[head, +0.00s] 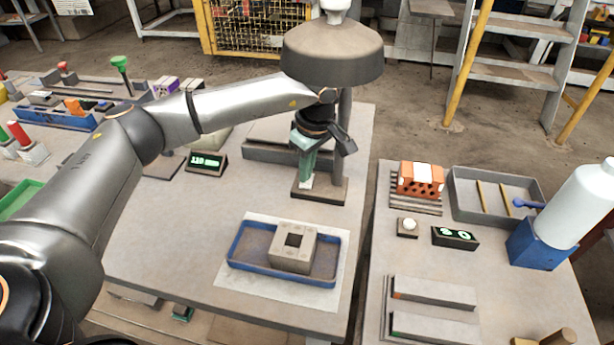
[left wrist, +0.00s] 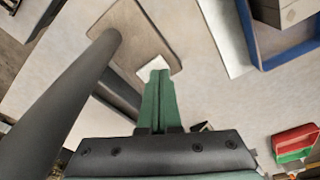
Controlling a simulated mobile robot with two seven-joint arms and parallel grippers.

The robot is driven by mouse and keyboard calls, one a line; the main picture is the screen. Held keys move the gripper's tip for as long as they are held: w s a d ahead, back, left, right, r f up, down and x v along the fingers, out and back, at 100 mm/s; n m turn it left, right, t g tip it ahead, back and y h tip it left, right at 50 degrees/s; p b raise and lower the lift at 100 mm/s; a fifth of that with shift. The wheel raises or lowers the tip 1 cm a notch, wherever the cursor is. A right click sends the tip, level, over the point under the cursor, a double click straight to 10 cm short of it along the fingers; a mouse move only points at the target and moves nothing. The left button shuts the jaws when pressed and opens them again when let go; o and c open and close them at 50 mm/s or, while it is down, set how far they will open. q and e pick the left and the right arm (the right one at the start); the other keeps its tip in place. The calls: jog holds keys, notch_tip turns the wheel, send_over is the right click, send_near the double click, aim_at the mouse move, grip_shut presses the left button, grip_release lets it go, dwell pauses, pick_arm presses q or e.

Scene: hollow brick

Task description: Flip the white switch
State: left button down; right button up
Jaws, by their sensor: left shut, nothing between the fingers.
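A white switch (head: 307,183) sits on the brown base of the lamp, and it also shows in the left wrist view (left wrist: 153,67). The lamp has a dark post and a wide brown shade (head: 331,55); I cannot tell if it is lit. My left gripper (head: 306,176) points down at the switch with its green fingers shut and empty. In the left wrist view its fingertips (left wrist: 159,74) overlap the near edge of the switch, partly hiding it. I cannot tell whether they touch. My right gripper is in neither view.
A blue tray (head: 238,267) with a grey hollow brick (head: 293,249) stands in front of the lamp. A display (head: 206,162) stands left of the lamp. The right table holds an orange brick (head: 420,180), a white round button (head: 409,224) and a white bottle (head: 581,205). A gap separates the tables.

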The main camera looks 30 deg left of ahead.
aim_at(306, 185)
pick_arm(q)
notch_tip(306, 185, up, 6)
jog(key=p, duration=0.3)
jog(key=shift+p, duration=0.35)
jog(key=shift+s, duration=0.1)
